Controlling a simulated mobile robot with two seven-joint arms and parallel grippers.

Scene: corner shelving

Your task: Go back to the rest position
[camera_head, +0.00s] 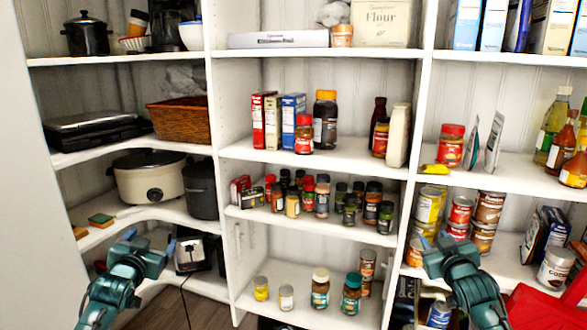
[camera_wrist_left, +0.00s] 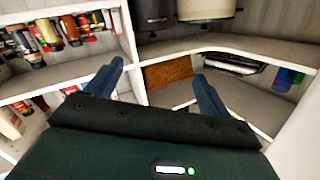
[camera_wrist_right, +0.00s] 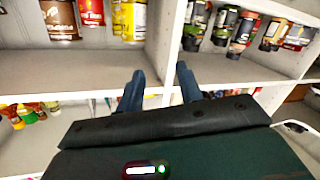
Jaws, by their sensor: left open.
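My left gripper (camera_head: 150,241) is in front of the lower left shelves, to the left of the toaster. In the left wrist view its two fingers (camera_wrist_left: 159,69) are wide apart with nothing between them. My right gripper (camera_head: 447,238) is in front of the cans on the right shelves. In the right wrist view its fingers (camera_wrist_right: 160,70) are apart, with a narrower gap and nothing between them. Both grippers point toward the shelving and appear to hold nothing.
A toaster (camera_head: 194,250) and a slow cooker (camera_head: 148,177) stand on the left shelves. Cans (camera_head: 430,204) fill the right shelf behind my right gripper. Several jars (camera_head: 320,288) stand on the low middle shelf. A red object (camera_head: 540,306) is at the lower right.

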